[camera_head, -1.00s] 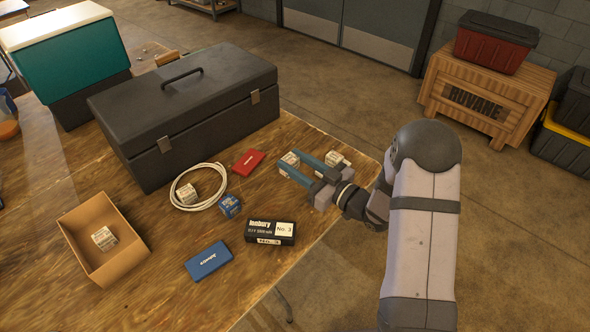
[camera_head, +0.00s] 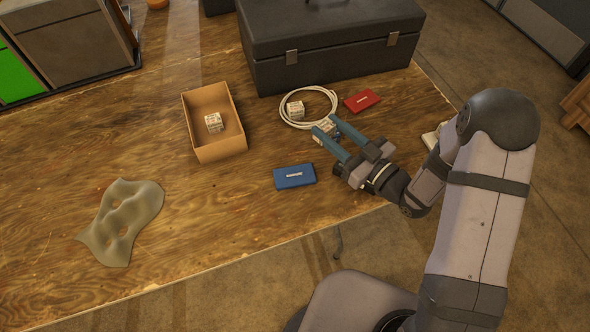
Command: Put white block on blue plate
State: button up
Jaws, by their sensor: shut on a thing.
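My gripper (camera_head: 327,126) has two blue fingers shut on a white block (camera_head: 324,130) with printed faces, mostly hidden by the fingers. It is just below the cable coil in the picture; I cannot tell how high the block is above the table. The blue plate (camera_head: 294,176), a flat blue rectangle with a small white label, lies on the wooden table below and left of the gripper. A second white block (camera_head: 295,108) lies inside the coil. A third white block (camera_head: 213,122) is in the open cardboard box.
The cardboard box (camera_head: 237,143) stands left of the gripper. A white cable coil (camera_head: 334,96), a red plate (camera_head: 362,101) and a dark toolbox (camera_head: 330,50) lie behind. A grey-green moulded piece (camera_head: 125,215) is at front left. The table (camera_head: 215,205) is bare left of the blue plate.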

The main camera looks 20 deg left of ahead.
jog(key=shift+s+r, duration=0.85)
jog(key=shift+s, duration=3.4)
jog(key=shift+g, duration=0.3)
jog(key=shift+f+b, duration=0.6)
jog(key=shift+f, duration=4.4)
jog(key=shift+f, duration=0.15)
jog(key=o, duration=1)
jog(key=shift+o, duration=0.2)
jog(key=shift+r, duration=0.2)
